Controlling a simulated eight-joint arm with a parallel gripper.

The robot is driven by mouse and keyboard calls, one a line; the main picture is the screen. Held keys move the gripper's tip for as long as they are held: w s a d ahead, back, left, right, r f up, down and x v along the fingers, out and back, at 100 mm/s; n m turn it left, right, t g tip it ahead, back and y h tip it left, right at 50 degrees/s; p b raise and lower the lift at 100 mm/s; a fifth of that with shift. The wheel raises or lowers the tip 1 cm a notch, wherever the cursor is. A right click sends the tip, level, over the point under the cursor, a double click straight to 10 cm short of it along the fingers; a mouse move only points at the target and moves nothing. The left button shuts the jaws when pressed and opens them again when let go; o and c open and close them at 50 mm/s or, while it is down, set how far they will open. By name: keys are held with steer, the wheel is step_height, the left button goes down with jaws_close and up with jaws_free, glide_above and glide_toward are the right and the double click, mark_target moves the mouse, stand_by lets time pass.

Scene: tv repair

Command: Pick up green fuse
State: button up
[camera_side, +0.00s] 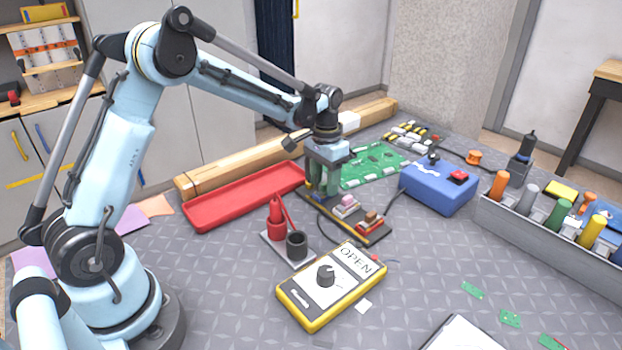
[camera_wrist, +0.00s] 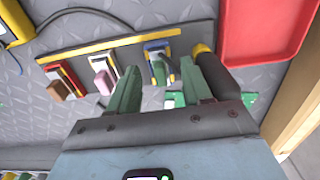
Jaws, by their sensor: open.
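The fuse board (camera_wrist: 115,48) is a dark strip with a yellow edge and three fuse holders in a row. The green fuse (camera_wrist: 160,74) shows in the wrist view at the blue holder (camera_wrist: 157,47) on the right end. My gripper (camera_wrist: 168,62) is open, with one green finger to each side of this fuse. I cannot tell whether either finger touches it. In the side view my gripper (camera_side: 324,192) points down over the far end of the board (camera_side: 375,238) and hides the green fuse. A pink fuse (camera_wrist: 104,82) and a brown fuse (camera_wrist: 58,90) sit in the other holders.
A red tray (camera_side: 240,199) lies left of the board and a green circuit board (camera_side: 372,164) behind it. A yellow meter reading OPEN (camera_side: 330,285), a stand with red and black cups (camera_side: 287,245) and a blue box (camera_side: 438,188) are close by.

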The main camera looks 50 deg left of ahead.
mark_target(325, 183)
steer(key=shift+f, duration=0.25)
jaws_close()
steer(key=shift+r, duration=0.15)
step_height(325, 183, up, 4)
steer(key=shift+r, duration=0.1)
steer(key=s+d+r, duration=0.4)
steer(key=d+r, duration=0.2)
steer(key=d, duration=0.4)
steer(key=shift+s+d+r, duration=0.25)
steer(key=shift+d+r, duration=0.05)
steer(key=shift+d, duration=0.1)
